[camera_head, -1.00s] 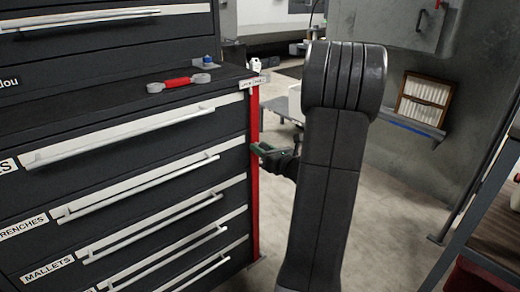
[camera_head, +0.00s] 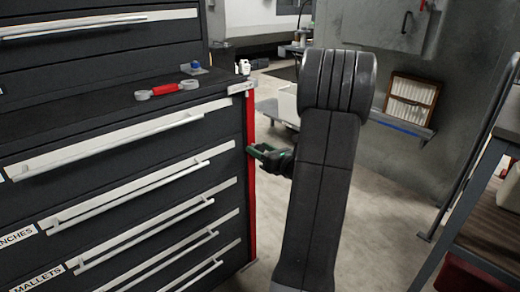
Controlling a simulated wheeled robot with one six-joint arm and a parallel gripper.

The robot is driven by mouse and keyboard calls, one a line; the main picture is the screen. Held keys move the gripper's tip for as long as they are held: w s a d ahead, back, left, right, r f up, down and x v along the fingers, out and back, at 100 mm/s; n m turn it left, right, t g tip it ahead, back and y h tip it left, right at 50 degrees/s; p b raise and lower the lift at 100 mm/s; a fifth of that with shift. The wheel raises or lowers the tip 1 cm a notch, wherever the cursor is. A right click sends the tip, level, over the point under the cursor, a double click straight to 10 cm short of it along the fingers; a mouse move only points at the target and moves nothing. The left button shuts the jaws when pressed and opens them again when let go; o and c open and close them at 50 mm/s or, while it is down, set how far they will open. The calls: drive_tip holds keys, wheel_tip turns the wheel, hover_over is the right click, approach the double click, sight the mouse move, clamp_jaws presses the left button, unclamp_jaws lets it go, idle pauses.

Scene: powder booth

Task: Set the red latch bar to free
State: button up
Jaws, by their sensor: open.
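The red latch bar (camera_head: 251,190) is a tall narrow upright strip on the right front corner of the dark drawer cabinet (camera_head: 100,105). A small white label plate (camera_head: 241,87) sits at the cabinet corner just above its top. My gripper (camera_head: 256,150), with green fingers, is at the upper part of the bar, coming in from the right. It is open. I cannot tell whether the fingers touch the bar or stand around it. My arm hides what lies directly behind it.
Several drawers with long pale handles (camera_head: 128,192) face me on the left. A red-handled tool (camera_head: 166,90) lies on the cabinet top. A shelf unit (camera_head: 470,215) stands at the right. A grey booth wall (camera_head: 450,120) with a framed filter (camera_head: 411,99) is behind. Floor between is clear.

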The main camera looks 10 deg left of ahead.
drive_tip(key=p+v, duration=0.2)
drive_tip(key=v, duration=1.1)
